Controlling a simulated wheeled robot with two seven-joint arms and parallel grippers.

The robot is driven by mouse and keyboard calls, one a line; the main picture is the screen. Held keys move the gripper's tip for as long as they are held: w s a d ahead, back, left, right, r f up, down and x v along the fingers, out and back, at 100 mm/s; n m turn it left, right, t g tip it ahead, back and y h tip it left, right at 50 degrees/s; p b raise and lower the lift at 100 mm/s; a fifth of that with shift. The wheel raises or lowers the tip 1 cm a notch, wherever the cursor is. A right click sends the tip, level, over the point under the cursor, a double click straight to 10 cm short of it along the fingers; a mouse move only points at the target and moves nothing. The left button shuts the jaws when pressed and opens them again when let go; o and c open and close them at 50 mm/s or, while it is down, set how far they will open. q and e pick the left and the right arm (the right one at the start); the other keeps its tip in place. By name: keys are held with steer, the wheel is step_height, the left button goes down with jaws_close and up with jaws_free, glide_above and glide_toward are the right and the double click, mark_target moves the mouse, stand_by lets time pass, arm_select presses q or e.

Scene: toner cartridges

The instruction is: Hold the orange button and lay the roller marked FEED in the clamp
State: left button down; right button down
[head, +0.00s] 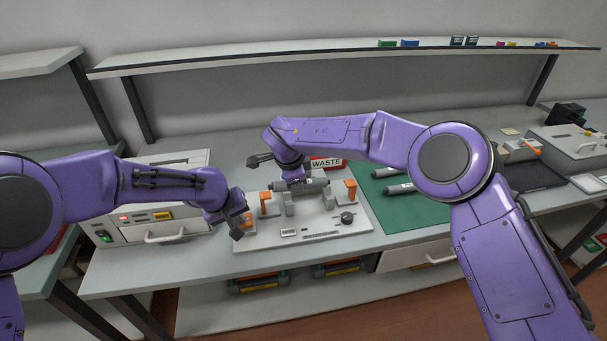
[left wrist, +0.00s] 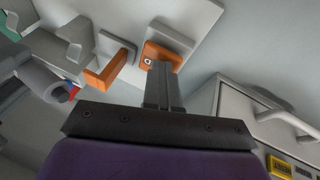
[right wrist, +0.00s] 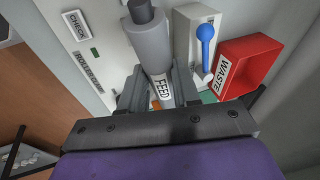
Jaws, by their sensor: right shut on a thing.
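The grey roller marked FEED (right wrist: 154,50) is between the jaws of my right gripper (right wrist: 160,88), which is shut on it. In the head view this roller (head: 312,186) lies level at the grey uprights of the clamp (head: 289,205); I cannot tell whether it rests on them. Orange levers (head: 350,190) stand at the clamp's ends. My left gripper (left wrist: 163,85) is shut and empty, its fingertips at the orange button (left wrist: 158,56), seemingly touching it. Whether the button is pressed down is unclear.
A red WASTE bin (right wrist: 248,66) stands behind the fixture. A green mat (head: 408,212) with other rollers (head: 398,188) lies to its right. A grey machine with a handle (head: 160,232) stands at left. A black knob (head: 347,217) is on the fixture's front right.

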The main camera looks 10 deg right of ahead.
arm_select(q)
steer(key=shift+s, duration=0.1)
arm_select(e)
steer(key=shift+w+d+r+m+h, duration=0.2)
steer(key=shift+d+r+m+h, duration=0.05)
steer(key=shift+d+r+h, duration=0.2)
steer(key=shift+w+d+r+m+h, duration=0.15)
steer(key=shift+d+r+m+h, duration=0.1)
steer(key=shift+d+r+h, duration=0.2)
steer(key=shift+s+d+h, duration=0.1)
steer(key=shift+d+h, duration=0.05)
steer(key=shift+h, duration=0.35)
steer(key=shift+f, duration=3.25)
steer(key=c, duration=0.7)
jaws_free()
steer(key=shift+c, duration=0.2)
